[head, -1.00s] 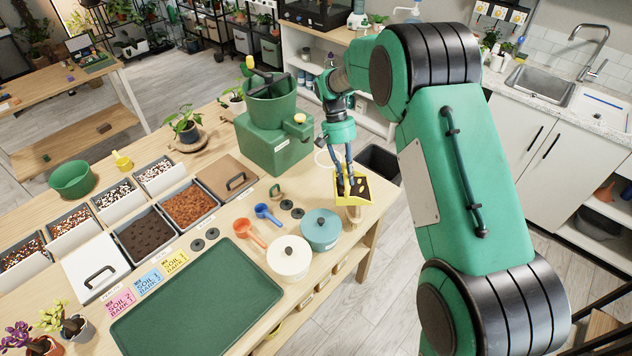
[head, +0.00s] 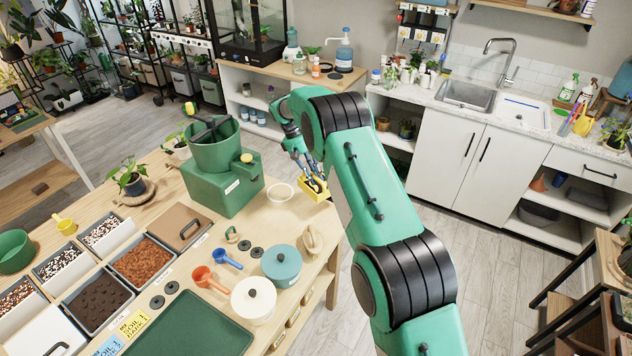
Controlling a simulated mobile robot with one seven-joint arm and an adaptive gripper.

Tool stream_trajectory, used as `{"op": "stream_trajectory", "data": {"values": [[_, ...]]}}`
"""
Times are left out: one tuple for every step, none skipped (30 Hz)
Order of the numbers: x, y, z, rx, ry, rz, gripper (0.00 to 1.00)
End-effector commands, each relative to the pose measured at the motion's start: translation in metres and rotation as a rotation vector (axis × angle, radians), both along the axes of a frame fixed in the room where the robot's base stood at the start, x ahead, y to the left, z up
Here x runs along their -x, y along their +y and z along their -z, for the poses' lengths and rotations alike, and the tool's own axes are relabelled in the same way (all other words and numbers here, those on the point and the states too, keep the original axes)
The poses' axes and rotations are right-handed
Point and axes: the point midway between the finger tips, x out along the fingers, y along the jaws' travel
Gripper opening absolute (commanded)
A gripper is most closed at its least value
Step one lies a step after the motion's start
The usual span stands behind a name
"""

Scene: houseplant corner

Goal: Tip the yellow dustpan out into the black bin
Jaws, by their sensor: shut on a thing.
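My gripper (head: 312,178) is shut on the yellow dustpan (head: 319,194), which it holds in the air near the right end of the workbench. Some dark material shows in the dustpan, but it is small and partly covered by the fingers. I cannot tell its exact tilt. The black bin cannot be made out now; my arm covers the area right of the dustpan, where the bin showed earlier.
A green machine (head: 222,190) stands left of the dustpan. A white ring-shaped dish (head: 281,191), a wooden-handled brush (head: 313,240), a teal pot (head: 281,262) and a cream pot (head: 253,299) are on the bench. The floor (head: 490,225) at right is clear.

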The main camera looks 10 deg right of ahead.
Motion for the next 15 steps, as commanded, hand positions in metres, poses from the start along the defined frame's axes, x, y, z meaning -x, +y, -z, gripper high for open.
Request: {"op": "stream_trajectory", "data": {"values": [[-0.008, -0.001, 0.003, 0.000, 0.001, -0.013, 0.00], [-0.013, -0.002, 0.003, 0.001, -0.001, -0.022, 0.00], [-0.018, -0.003, 0.006, 0.000, 0.000, -0.035, 0.00], [-0.023, -0.003, 0.007, 0.000, 0.000, -0.043, 0.00], [-0.027, -0.004, 0.009, 0.000, 0.000, -0.052, 0.00], [-0.033, -0.005, 0.010, 0.000, -0.001, -0.066, 0.00], [-0.038, -0.006, 0.012, 0.001, -0.001, -0.075, 0.00], [-0.042, -0.007, 0.014, 0.002, -0.001, -0.084, 0.00], [-0.047, -0.008, 0.016, 0.001, -0.001, -0.097, 0.00], [-0.052, -0.009, 0.017, 0.001, -0.002, -0.106, 0.00], [-0.056, -0.009, 0.019, 0.000, -0.002, -0.115, 0.00], [-0.061, -0.010, 0.022, 0.000, 0.000, -0.127, 0.00], [-0.065, -0.011, 0.023, 0.001, -0.002, -0.136, 0.00], [-0.069, -0.012, 0.025, 0.000, -0.002, -0.145, 0.00], [-0.074, -0.013, 0.027, 0.000, -0.002, -0.158, 0.00]]}}
